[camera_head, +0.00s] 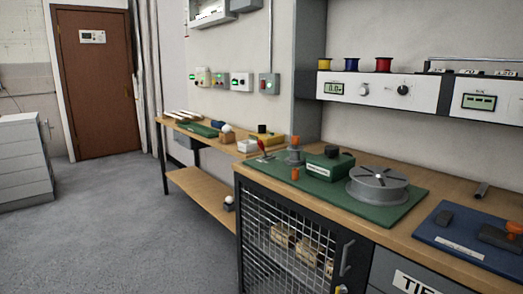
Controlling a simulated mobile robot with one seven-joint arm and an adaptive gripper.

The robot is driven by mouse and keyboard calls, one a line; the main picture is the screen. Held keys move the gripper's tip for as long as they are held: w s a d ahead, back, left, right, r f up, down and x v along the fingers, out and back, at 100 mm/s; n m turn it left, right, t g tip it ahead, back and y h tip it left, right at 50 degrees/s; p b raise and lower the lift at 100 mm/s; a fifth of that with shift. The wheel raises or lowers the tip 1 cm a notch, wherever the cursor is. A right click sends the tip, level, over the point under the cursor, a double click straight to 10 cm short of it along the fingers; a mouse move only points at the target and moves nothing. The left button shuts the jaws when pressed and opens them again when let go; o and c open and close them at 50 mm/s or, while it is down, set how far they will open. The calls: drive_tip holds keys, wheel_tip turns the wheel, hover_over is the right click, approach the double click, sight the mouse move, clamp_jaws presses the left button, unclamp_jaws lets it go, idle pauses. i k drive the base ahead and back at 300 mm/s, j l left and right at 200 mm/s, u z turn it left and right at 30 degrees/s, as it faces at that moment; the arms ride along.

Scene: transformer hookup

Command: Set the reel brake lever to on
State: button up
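A grey reel (372,188) lies flat on a green board (402,207) on the wooden bench. Beside it on the board is a dark green box (330,165) with a pale label, too small to read. A small lever with a red grip (261,146) stands at the board's far left corner, tilted. A grey spool-like post (295,157) with an orange top is near it, and a small orange piece (295,174) is at the board's left edge. I cannot tell for sure which part is the reel brake lever, or its setting. My gripper is not in view.
A blue board (450,240) with dark and orange parts lies on the right of the bench. A mesh-fronted cabinet (285,245) is below. A second wooden table (205,135) with several items stands along the wall.

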sight(260, 145)
drive_tip(key=i+l+u, duration=0.1)
drive_tip(key=i, duration=0.45)
drive_tip(key=i+l, duration=0.3)
drive_tip(key=i, duration=0.25)
drive_tip(key=i+j+u, duration=0.05)
